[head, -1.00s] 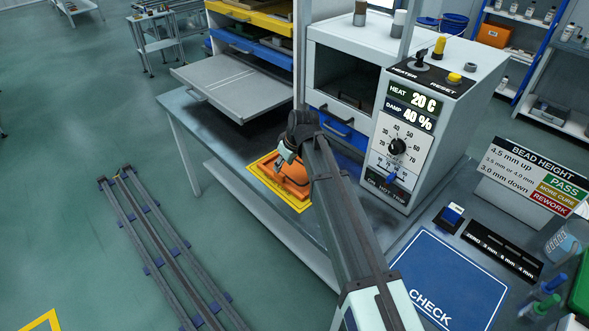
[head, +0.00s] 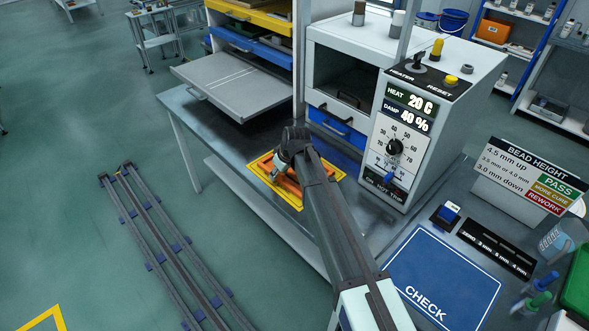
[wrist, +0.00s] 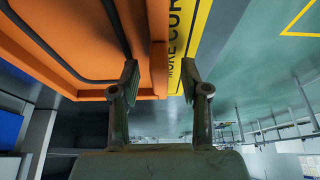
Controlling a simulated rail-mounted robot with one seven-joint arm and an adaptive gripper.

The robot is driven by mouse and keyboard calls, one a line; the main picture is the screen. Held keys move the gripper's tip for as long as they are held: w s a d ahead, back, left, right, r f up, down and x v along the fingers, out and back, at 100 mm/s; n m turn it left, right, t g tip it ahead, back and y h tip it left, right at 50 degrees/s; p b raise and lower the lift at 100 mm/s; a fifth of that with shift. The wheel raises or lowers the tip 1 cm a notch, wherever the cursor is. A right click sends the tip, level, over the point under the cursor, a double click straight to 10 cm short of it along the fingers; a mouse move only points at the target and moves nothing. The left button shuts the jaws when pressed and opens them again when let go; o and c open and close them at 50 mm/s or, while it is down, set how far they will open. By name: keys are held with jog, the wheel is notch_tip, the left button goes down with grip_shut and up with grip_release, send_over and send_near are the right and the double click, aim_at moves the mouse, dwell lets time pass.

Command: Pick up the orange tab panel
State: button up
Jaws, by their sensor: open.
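The orange tab panel (head: 291,187) lies on a yellow-bordered mat (head: 298,207) on the grey bench, partly hidden by my arm. The wrist view shows the panel (wrist: 60,30) close up, with a black bead along it and a raised orange edge or tab (wrist: 158,68). My gripper (wrist: 158,75) is open, with one finger on each side of that orange part. I cannot tell whether either finger touches it. In the head view my gripper (head: 277,172) is low at the panel, mostly hidden behind the arm.
A white heater cabinet (head: 400,130) stands right of the mat. A grey pull-out shelf (head: 235,85) juts out behind it. A blue CHECK mat (head: 440,275) and a bead height sign (head: 525,180) are at the right. The mat's yellow strip (wrist: 190,35) runs beside the panel.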

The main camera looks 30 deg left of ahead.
grip_shut()
jog(key=shift+r, duration=0.1)
